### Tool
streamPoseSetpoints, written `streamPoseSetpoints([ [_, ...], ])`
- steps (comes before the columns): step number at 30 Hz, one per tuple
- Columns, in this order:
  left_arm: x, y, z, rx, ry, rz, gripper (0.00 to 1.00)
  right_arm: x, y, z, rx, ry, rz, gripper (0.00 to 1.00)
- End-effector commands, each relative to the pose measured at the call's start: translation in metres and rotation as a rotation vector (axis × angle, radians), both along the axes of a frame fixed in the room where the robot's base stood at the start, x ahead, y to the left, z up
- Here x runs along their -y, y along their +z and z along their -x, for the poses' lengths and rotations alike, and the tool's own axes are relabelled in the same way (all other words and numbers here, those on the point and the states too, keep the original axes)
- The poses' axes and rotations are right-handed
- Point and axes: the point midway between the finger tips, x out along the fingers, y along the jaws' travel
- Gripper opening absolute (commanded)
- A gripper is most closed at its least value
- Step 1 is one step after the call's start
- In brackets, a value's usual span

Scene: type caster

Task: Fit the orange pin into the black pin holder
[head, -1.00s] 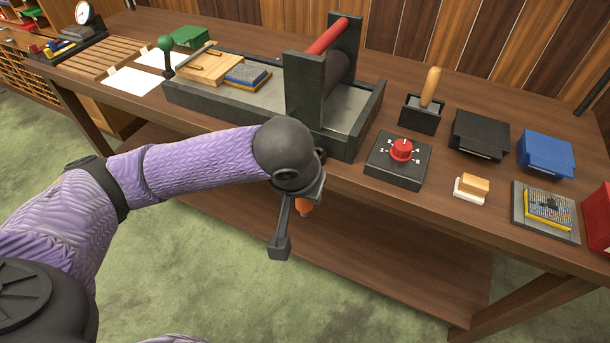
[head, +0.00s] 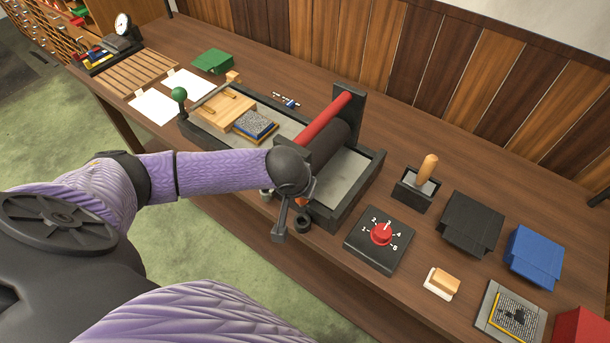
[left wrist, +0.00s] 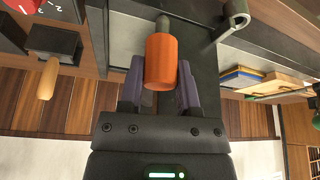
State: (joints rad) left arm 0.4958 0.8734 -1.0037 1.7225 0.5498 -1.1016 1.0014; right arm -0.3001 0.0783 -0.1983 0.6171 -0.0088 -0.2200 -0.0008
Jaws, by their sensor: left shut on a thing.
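The orange pin (left wrist: 161,62) is held between the two fingers of my left gripper (left wrist: 160,85), with its grey tip pointing away from the wrist. In the head view, only a little of the pin (head: 300,202) shows beside the left gripper (head: 289,218), at the near side of the press. A small dark ring (head: 303,223) by the press's front edge looks like the black pin holder. A ring on a bracket (left wrist: 236,12) also shows right of the pin in the left wrist view; I cannot tell if it is the same ring. The pin is apart from that bracket ring.
The press (head: 345,195) with its red-and-black roller stands behind the gripper. Right of it are a dial box (head: 365,252), a wood-handled tool (head: 428,168), a black box (head: 470,222) and a blue box (head: 533,257).

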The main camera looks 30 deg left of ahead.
Motion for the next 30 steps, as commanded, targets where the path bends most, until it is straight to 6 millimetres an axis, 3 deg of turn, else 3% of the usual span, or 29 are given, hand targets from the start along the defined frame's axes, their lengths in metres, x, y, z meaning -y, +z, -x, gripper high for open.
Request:
streamPoseSetpoints([
  [8, 0.000, 0.004, 0.000, 0.001, 0.001, 0.000, 0.00, 0.001, 0.011, 0.001, -0.002, 0.000, 0.001, 0.68],
  [18, 0.001, -0.047, 0.000, 0.000, 0.000, 0.000, 0.00, 0.011, -0.023, 0.002, -0.006, 0.010, 0.019, 0.68],
  [30, 0.000, -0.058, 0.000, 0.002, 0.000, 0.000, 0.00, 0.011, -0.029, 0.003, -0.007, 0.011, 0.020, 0.68],
])
